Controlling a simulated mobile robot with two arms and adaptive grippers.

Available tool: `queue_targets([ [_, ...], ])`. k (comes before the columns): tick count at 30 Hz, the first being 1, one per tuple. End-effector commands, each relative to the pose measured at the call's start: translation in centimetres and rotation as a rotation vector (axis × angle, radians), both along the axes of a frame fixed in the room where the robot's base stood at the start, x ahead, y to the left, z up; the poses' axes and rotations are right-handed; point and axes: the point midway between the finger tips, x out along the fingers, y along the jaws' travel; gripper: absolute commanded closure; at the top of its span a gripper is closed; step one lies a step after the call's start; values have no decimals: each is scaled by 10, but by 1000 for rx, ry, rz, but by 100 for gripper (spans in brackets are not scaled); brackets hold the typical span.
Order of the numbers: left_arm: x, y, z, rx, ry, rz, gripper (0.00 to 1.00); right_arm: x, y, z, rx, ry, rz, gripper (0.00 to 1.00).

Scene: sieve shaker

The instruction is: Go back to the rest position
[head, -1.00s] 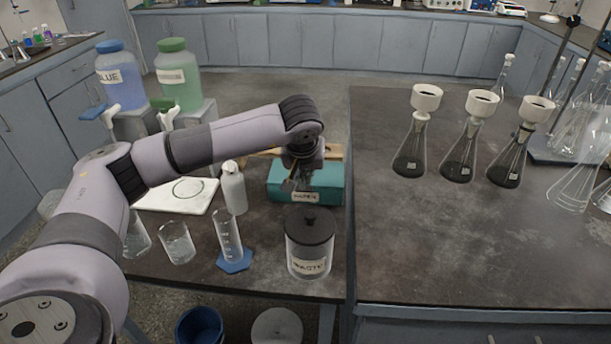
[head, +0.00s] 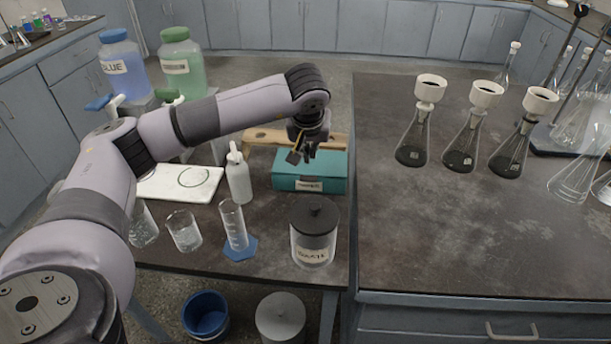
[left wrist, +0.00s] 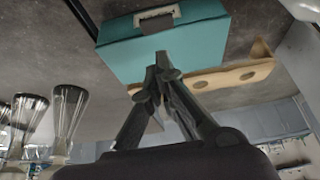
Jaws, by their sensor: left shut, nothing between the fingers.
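My left gripper (head: 304,156) is above the teal box (head: 312,178) at the back of the left bench, apart from the waste jar in front. In the left wrist view my left gripper (left wrist: 162,72) has its fingertips together with nothing between them, and the teal box (left wrist: 170,45) lies beyond them. My left arm reaches in from the left, over the bench. My right gripper is in neither current view.
The lidded waste jar (head: 313,245), squeeze bottle (head: 239,180), graduated cylinder (head: 233,226) and two beakers crowd the left bench. A wooden rack (head: 262,138) lies behind the box. Flasks with funnels (head: 412,145) stand on the right bench, whose front is clear.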

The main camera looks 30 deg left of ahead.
Motion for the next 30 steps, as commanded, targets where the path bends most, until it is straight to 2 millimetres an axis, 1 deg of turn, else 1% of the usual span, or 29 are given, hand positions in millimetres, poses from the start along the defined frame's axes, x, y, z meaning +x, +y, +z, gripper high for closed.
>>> queue_targets([
  [1, -12, -6, -10, 1, 4, -6, 100, 0, 0, -7, 0, -1, 0, 75],
  [6, -44, -21, -23, 1, 1, -5, 100, 0, 0, -17, 1, -1, 0, 75],
  [9, -60, -30, -28, 1, 1, -5, 100, 0, 0, -22, 0, 0, 1, 75],
  [13, -75, -37, -33, 2, 2, -2, 100, 0, -1, -26, -1, 0, 1, 75],
  [18, -84, -41, -35, 0, 0, -1, 100, 0, -3, -27, -3, 0, 2, 75],
  [23, -85, -41, -34, 0, 0, 0, 100, 0, -3, -26, -3, 0, 2, 75],
  [26, -84, -41, -27, 0, 0, 0, 100, 0, -3, -19, -3, 0, 2, 75],
  [30, -84, -41, -4, 0, 0, 0, 100, 0, -3, 4, -3, 0, 2, 75],
])
